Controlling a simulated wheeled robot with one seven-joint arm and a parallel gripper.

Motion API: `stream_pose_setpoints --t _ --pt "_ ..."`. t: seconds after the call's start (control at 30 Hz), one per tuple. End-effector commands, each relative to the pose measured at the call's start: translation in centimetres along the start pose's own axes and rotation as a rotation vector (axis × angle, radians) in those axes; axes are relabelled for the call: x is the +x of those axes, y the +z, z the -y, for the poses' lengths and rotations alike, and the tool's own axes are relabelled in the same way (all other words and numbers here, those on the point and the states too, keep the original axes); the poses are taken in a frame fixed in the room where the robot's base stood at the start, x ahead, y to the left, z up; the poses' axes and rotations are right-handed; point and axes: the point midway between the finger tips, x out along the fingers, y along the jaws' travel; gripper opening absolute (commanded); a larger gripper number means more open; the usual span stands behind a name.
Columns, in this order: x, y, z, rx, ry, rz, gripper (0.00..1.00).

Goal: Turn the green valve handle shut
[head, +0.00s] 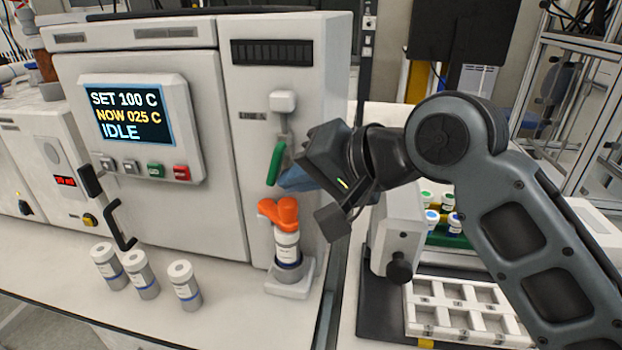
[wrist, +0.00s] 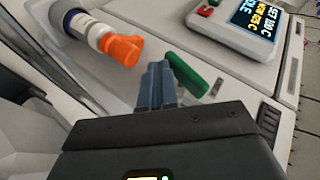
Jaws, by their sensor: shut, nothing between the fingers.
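The green valve handle (head: 275,162) hangs on the front of the reactor's right panel, below a white valve body (head: 283,102). It points down, slightly tilted. In the wrist view the green handle (wrist: 187,74) lies just to the right of my fingertips. My gripper (head: 290,183) is shut and empty, its blue-grey fingers beside the handle's lower end in the head view. In the wrist view my gripper (wrist: 155,82) is close to the handle; I cannot tell whether they touch.
The reactor's screen (head: 127,115) reads SET 100 C, NOW 025 C, IDLE. Several white-and-grey canisters (head: 141,275) stand at the left front. A white tray (head: 467,308) lies at the right.

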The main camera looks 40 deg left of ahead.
Motion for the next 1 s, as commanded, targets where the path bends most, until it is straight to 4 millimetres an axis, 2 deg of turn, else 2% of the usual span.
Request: stream_pose_setpoints --t 0.2,0.67,1.0 --pt "1.1 0.3 -0.2 0.067 -0.150 -0.031 0.00" --pt "1.9 0.7 -0.3 0.183 -0.431 -0.096 0.00" --pt "2.1 0.7 -0.1 0.182 -0.436 -0.098 0.00"
